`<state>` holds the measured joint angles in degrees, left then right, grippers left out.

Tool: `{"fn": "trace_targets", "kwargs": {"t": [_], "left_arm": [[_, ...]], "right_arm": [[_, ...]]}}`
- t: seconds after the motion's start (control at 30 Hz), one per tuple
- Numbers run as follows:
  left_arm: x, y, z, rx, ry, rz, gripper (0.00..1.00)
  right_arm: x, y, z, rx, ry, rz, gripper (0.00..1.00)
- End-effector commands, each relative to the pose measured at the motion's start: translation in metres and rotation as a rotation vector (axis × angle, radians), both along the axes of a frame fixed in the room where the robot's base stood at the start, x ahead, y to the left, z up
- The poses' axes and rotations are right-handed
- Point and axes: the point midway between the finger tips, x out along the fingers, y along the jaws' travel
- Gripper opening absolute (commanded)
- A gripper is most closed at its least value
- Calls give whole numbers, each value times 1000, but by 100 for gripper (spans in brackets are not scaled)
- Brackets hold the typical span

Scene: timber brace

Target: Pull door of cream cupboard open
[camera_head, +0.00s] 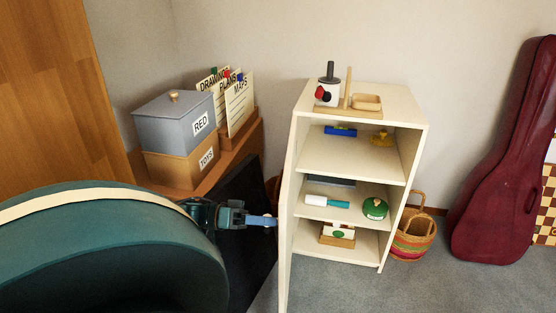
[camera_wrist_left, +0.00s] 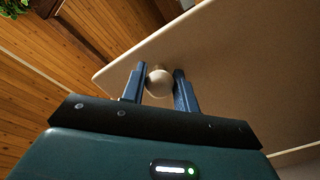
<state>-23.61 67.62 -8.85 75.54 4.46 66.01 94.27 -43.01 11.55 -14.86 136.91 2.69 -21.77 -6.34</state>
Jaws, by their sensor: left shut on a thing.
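The cream cupboard (camera_head: 405,140) stands against the back wall, with its shelves in plain view. Its door (camera_head: 287,215) is swung wide open on the left side and shows nearly edge-on in the head view. In the left wrist view the door's face (camera_wrist_left: 230,65) carries a round pale knob (camera_wrist_left: 159,82). My left gripper (camera_head: 272,221) is at the outer side of the door. In the left wrist view its two blue fingers (camera_wrist_left: 158,86) are shut on the knob, one on each side. My right gripper does not show.
Shelves hold a blue item (camera_head: 341,131), a white-and-teal roller (camera_head: 326,201) and a green round object (camera_head: 375,208). A woven basket (camera_head: 413,236) and a red instrument case (camera_head: 500,165) stand right. Boxes (camera_head: 180,125) sit on a wooden surface left. Carpet (camera_head: 400,290) is clear in front.

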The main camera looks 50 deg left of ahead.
Motion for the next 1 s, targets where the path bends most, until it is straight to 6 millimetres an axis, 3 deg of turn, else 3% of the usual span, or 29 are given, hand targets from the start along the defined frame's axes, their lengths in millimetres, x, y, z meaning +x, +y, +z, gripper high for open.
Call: {"fn": "trace_targets", "kwargs": {"t": [0.47,0.5,0.73,1.0], "left_arm": [[-4,3,-1,3,2,-19,0],[-4,3,-1,3,2,-19,32],[-3,3,-1,2,1,-16,51],[-4,5,0,2,1,-13,51]], "right_arm": [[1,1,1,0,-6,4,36],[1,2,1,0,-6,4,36],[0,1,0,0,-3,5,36],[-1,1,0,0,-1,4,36]]}}
